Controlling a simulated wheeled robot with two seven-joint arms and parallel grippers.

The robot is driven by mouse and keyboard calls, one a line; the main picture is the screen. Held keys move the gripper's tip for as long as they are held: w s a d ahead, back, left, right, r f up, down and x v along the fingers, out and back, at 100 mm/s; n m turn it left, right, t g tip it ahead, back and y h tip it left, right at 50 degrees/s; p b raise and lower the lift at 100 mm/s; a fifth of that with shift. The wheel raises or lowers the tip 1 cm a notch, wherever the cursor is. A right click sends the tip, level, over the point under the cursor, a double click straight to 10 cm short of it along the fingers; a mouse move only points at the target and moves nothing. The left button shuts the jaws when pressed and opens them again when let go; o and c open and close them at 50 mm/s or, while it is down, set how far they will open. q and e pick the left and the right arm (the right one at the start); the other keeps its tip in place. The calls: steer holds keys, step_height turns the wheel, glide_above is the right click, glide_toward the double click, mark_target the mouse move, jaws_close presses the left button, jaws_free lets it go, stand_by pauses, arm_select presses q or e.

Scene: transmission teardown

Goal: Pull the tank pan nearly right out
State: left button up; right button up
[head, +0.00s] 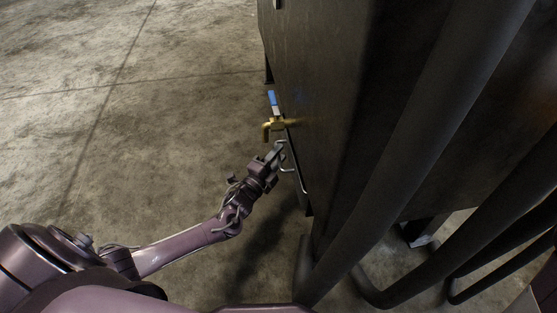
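The tank (325,100) is a big dark metal box filling the middle and right of the head view. A pale metal bar handle (291,169) sits low on its left side, where the pan's front seems to be; the rest of the pan is hidden in the dark tank. My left gripper (276,155) is at the upper end of this handle, with its fingertips touching or very near it. I cannot tell whether the fingers are closed around the bar. My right gripper is not in view.
A brass valve (275,124) with a blue lever (272,98) sticks out of the tank just above the handle, close to my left gripper. Thick dark pipes (415,150) run down the right side. The concrete floor (130,120) to the left is clear.

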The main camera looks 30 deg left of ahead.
arm_select(q)
steer(key=shift+w, duration=0.25)
steer(key=shift+c, duration=0.2)
jaws_close()
steer(key=s+a+p, duration=0.5)
steer(key=s+a, duration=0.7)
steer(key=a, duration=0.4)
steer(key=shift+o, duration=0.2)
jaws_free()
